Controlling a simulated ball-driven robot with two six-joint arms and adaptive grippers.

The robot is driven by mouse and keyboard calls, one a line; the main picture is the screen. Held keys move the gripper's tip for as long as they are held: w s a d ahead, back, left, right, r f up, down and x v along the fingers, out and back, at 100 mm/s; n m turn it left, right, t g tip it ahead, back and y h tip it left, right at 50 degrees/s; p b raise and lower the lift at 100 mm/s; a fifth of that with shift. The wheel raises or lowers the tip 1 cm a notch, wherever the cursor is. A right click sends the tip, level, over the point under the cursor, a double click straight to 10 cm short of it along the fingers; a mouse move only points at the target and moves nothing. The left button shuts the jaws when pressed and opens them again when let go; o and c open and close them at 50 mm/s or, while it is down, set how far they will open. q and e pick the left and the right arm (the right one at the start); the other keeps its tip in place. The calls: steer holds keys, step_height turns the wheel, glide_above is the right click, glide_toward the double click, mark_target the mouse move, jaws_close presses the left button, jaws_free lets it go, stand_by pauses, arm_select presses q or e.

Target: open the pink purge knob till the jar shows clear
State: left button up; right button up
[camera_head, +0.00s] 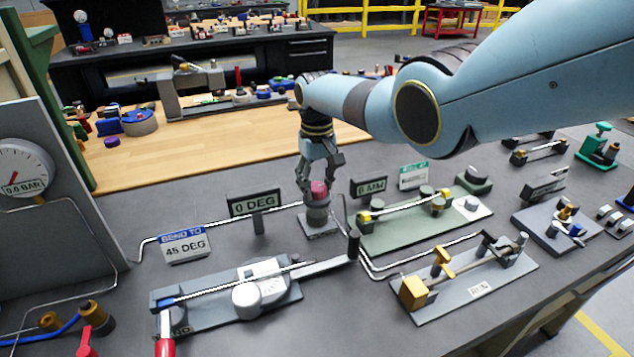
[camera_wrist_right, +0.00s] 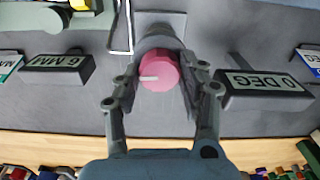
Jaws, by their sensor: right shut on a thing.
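The pink purge knob (camera_head: 319,187) sits on top of a grey cylindrical post on a small square plate (camera_head: 322,228) in the middle of the bench. In the wrist view the pink knob (camera_wrist_right: 160,71) shows its round face with a pale pointer mark toward the left. My right gripper (camera_head: 320,190) comes from above and is shut on the knob, with a finger on each side; its fingers also show in the wrist view (camera_wrist_right: 160,90). My left gripper is not in view. I cannot make out a jar for certain in these frames.
A bending fixture (camera_head: 225,305) lies in front, and a green fixture (camera_head: 420,222) lies to the right. A pressure gauge (camera_head: 22,172) reads 0.0 BAR at left.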

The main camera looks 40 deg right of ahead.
mark_target(317, 186)
steer(key=o, duration=1.2)
steer(key=shift+c, duration=0.2)
step_height(317, 186, up, 12)
